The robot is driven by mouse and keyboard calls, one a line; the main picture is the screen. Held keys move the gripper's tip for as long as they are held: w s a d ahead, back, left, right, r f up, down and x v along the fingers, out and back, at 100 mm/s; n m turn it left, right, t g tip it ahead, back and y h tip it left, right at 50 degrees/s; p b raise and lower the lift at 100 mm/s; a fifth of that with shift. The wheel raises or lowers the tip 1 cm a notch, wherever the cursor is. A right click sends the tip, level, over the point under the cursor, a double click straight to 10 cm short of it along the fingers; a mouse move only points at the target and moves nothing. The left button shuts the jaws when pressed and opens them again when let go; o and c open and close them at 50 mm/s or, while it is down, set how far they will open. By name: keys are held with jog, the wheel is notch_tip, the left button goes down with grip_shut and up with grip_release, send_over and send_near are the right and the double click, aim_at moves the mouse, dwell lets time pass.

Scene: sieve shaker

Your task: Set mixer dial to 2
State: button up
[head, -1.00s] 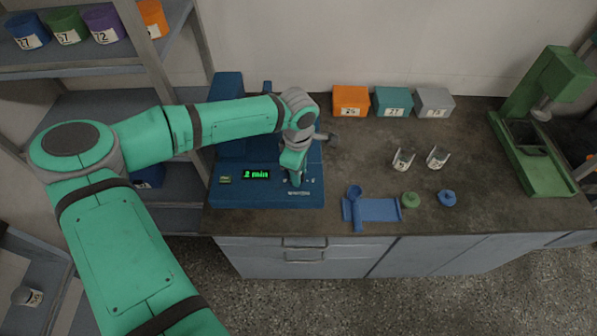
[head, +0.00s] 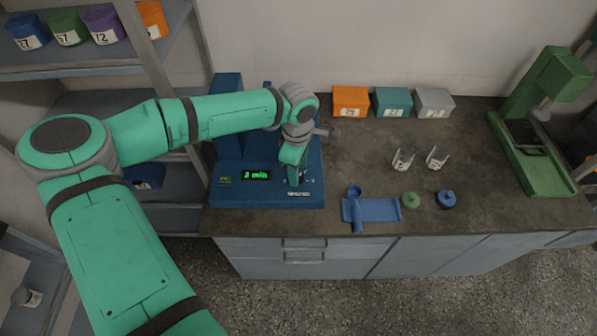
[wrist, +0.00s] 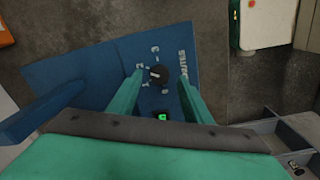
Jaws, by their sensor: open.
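The mixer is the blue machine (head: 268,200) on the left end of the worktop. Its green display (head: 256,175) reads "2 min". In the wrist view its blue panel (wrist: 115,65) carries a round black dial (wrist: 158,75) with white marks around it. My gripper (head: 294,180) points down over the right part of the panel in the head view. In the wrist view its two green fingers (wrist: 158,88) are open, one on each side of the dial. I cannot tell whether they touch it. The dial is hidden behind the gripper in the head view, and its exact setting is too small to read.
Orange (head: 350,101), teal (head: 392,101) and grey (head: 434,102) boxes stand at the back. A green press (head: 545,120) stands far right.

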notch_tip(320, 180, up, 9)
dwell(0.3)
jog(key=shift+s+f, duration=0.15)
dwell(0.3)
